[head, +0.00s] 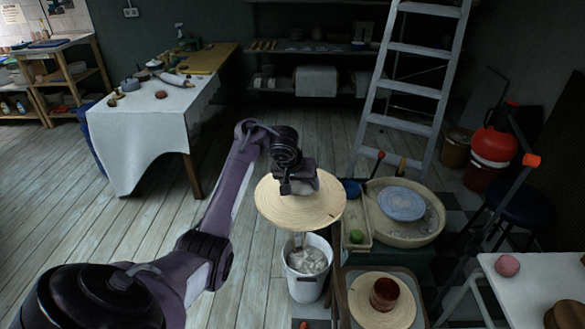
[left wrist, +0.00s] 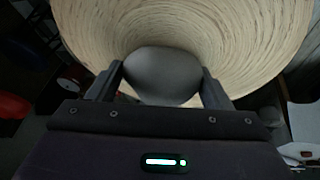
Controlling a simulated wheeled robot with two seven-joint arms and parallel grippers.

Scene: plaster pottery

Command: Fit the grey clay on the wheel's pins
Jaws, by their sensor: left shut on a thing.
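The grey clay (left wrist: 163,76) is a smooth rounded lump on a round, pale wooden bat (head: 275,205), which has ring marks. My left gripper (head: 302,180) is shut on the clay from above, with one finger on each side in the left wrist view (left wrist: 162,88). The bat is under the clay and appears raised above the white bucket, left of the wheel. The wheel (head: 401,203) is a blue-grey disc in a cream basin (head: 425,232). I cannot make out its pins. In the head view the gripper hides most of the clay. My right gripper is not in view.
A white bucket (head: 307,284) stands below the bat. A green ball (head: 356,236) lies on a narrow tray left of the basin. Another bat (head: 362,308) carries a red-brown pot (head: 385,294) in front. A ladder (head: 413,88) stands behind. Plank floor on the left is clear.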

